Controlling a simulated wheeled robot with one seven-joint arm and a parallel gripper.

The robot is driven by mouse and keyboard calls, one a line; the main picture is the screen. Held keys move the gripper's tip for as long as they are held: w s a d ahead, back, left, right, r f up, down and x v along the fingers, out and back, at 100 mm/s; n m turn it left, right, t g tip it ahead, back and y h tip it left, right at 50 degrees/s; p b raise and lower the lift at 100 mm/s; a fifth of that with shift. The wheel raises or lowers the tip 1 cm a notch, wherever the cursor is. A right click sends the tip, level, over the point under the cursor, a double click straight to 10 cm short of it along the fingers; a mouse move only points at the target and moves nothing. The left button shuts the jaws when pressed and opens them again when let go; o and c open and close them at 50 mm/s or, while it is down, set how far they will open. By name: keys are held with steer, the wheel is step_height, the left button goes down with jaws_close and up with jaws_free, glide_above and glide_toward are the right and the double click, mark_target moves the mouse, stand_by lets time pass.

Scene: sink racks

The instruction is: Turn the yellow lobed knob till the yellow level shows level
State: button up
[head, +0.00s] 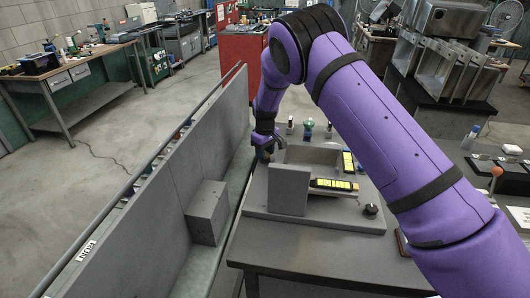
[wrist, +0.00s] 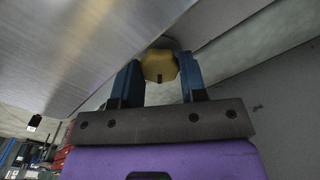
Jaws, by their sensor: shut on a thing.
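The yellow lobed knob (wrist: 159,66) is in the wrist view, under the edge of a grey metal plate. My gripper (wrist: 159,72) has one blue finger on each side of it and is shut on it. In the head view my gripper (head: 266,142) reaches down at the far left of the grey fixture, and I cannot make out the knob there. A yellow and black level (head: 334,185) lies along the fixture's front. A second yellow and black level (head: 348,162) lies crosswise at its right. Their bubbles are too small to read.
A grey upright block (head: 289,190) stands at the fixture's front left. A black knob (head: 371,211) is at its front right, and a green-topped knob (head: 308,128) at the back. A long grey wall panel (head: 185,170) with a box (head: 207,212) runs close on the left.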

steer(key=shift+n, duration=0.4)
steer(key=n, duration=0.5)
steer(key=shift+n, duration=0.3)
steer(key=n, duration=0.3)
steer(key=shift+n, duration=1.9)
steer(key=o, duration=0.9)
steer(key=shift+f, duration=0.1)
steer(key=shift+o, duration=0.2)
